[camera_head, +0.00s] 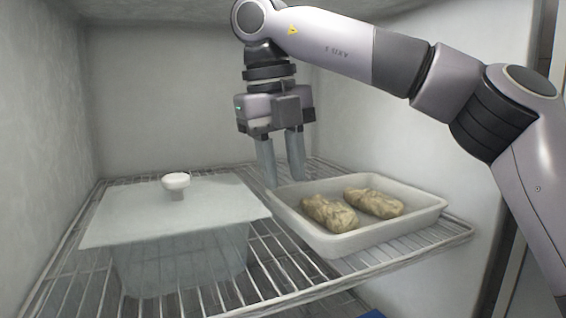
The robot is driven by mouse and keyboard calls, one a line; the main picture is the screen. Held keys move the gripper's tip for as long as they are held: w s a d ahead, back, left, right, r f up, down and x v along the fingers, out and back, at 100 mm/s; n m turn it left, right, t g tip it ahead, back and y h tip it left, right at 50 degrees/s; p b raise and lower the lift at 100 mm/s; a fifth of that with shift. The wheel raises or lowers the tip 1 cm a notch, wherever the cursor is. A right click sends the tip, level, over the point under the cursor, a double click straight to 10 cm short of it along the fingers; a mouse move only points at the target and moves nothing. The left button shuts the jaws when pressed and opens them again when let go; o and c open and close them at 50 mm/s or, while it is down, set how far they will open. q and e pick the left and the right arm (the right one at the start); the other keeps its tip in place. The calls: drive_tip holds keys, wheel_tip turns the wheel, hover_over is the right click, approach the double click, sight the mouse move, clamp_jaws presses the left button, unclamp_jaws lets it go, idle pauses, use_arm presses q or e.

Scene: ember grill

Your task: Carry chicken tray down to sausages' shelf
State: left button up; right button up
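A white, shallow chicken tray (345,243) with two browned, lumpy pieces, a left one (329,213) and a right one (374,203), rests on the right part of a wire shelf (290,292). My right gripper (284,183) points down at the tray's back left corner. Its two grey fingers are apart with a visible gap. The fingertips are close to the rim; I cannot tell whether they touch it or stand around it. My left gripper is not in view. No sausages show, and no lower shelf can be made out clearly.
A clear container (180,265) with a pale lid (130,212) and a white knob (176,181) stands on the shelf's left part. A narrow strip of bare wires separates it from the tray. White walls close in the sides and back. A blue thing (372,314) peeks in below the shelf.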

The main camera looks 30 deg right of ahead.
sight(289, 210)
drive_tip(key=shift+d+f, duration=0.2)
drive_tip(key=shift+f, duration=0.95)
drive_tip(key=shift+d+f, duration=0.15)
drive_tip(key=shift+f, duration=1.05)
drive_tip(key=shift+d+f, duration=0.2)
drive_tip(key=shift+f, duration=0.95)
drive_tip(key=shift+c, duration=0.3)
clamp_jaws()
